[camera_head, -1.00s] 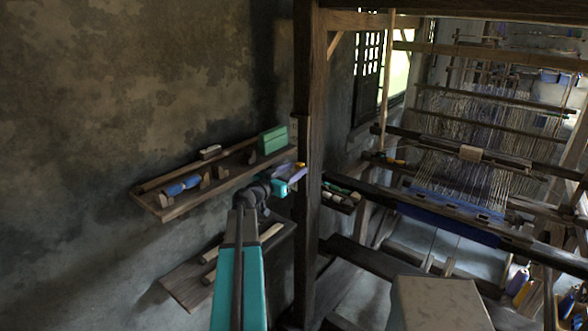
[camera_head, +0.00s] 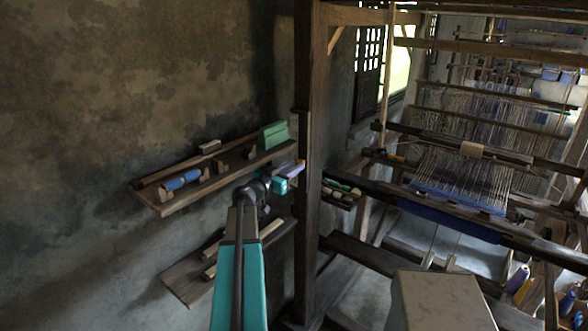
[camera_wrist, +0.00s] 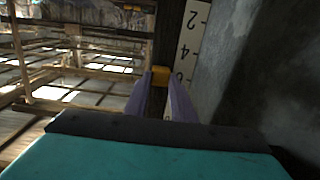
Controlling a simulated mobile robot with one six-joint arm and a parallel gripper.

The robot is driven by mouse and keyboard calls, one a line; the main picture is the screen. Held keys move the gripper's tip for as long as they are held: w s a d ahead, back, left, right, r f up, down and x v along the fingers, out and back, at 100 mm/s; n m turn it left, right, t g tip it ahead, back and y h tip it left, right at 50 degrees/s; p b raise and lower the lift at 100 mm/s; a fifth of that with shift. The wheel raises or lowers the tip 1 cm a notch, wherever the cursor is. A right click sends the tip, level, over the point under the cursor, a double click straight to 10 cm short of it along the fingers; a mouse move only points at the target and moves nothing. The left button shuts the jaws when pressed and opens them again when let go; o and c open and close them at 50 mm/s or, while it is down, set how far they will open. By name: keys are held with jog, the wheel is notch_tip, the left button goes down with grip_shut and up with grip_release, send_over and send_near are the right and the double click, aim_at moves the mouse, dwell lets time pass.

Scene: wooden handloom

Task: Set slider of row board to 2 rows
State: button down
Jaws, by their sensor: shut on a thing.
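The row board's white number strip (camera_wrist: 190,45) shows in the wrist view with 2, 4 and a partly hidden lower mark, probably 6. It is fixed on a dark wooden post (camera_wrist: 167,35). The small yellow slider (camera_wrist: 160,74) sits beside the lowest visible mark, well away from the 2. My gripper (camera_wrist: 159,84) is shut on the slider, with one purple finger on each side of it. In the head view my gripper (camera_head: 294,170) is at the left side of the big post, and the slider is only a tiny orange patch.
A wall shelf (camera_head: 172,209) with a blue roll (camera_head: 182,180) and a green box (camera_head: 273,135) is left of the post. A lower shelf (camera_head: 185,283) lies beneath my arm. The loom (camera_head: 460,165) fills the right side. A grey wall (camera_wrist: 275,70) is close on the right in the wrist view.

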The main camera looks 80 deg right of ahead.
jog(key=shift+s+f+b, duration=0.1)
jog(key=shift+f+b, duration=4.5)
jog(key=shift+b, duration=1.8)
jog(key=c, duration=1.5)
grip_release()
jog(key=shift+r, duration=0.1)
jog(key=shift+a, duration=0.1)
jog(key=b+v, duration=0.3)
jog(key=v, duration=1)
jog(key=shift+w+a, duration=0.25)
